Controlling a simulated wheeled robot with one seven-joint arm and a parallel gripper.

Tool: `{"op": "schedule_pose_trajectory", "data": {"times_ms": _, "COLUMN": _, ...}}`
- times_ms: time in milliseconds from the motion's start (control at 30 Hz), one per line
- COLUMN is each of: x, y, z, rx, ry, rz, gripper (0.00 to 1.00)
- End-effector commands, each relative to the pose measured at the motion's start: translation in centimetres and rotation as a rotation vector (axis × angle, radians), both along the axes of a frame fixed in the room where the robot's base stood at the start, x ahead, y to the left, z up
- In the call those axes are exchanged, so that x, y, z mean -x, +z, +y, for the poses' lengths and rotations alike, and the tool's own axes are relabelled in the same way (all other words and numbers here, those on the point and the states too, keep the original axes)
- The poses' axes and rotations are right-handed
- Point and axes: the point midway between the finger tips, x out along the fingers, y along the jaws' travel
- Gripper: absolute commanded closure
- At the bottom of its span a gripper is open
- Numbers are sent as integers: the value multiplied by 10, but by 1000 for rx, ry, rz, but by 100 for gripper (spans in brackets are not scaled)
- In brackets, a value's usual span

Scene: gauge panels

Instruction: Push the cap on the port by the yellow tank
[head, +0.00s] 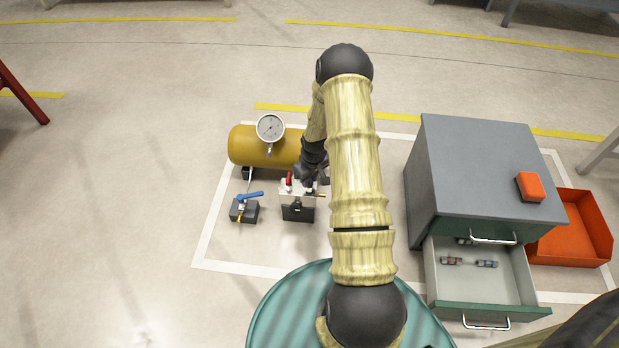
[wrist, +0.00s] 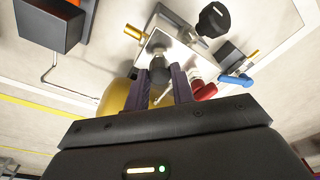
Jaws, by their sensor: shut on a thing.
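The yellow tank (head: 246,146) lies behind a small pale port block (head: 289,187) on a dark stand. My gripper (head: 312,185) is at the right part of this block, partly hidden by my arm. In the wrist view my gripper (wrist: 163,88) is shut on a dark cap (wrist: 158,66) between its two fingers. The cap's far end is against or very close to the pale block (wrist: 182,50); I cannot tell how far it sits on the port. The tank also shows behind the fingers (wrist: 115,97).
A blue-handled valve (head: 245,208) stands left of the block. A grey cabinet (head: 475,170) with an open drawer (head: 480,285) and a red bin (head: 575,240) stand right.

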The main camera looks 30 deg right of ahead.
Motion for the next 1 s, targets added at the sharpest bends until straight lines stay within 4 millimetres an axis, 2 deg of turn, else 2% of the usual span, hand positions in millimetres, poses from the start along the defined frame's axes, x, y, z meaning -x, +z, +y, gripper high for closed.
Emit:
{"op": "schedule_pose_trajectory", "data": {"times_ms": 900, "x": 0, "y": -12, "z": 0, "rx": 0, "ry": 0, "rz": 0, "gripper": 96}}
{"op": "schedule_pose_trajectory", "data": {"times_ms": 933, "x": 0, "y": -12, "z": 0, "rx": 0, "ry": 0, "rz": 0, "gripper": 74}}
{"op": "schedule_pose_trajectory", "data": {"times_ms": 1000, "x": 0, "y": -11, "z": 0, "rx": 0, "ry": 0, "rz": 0, "gripper": 60}}
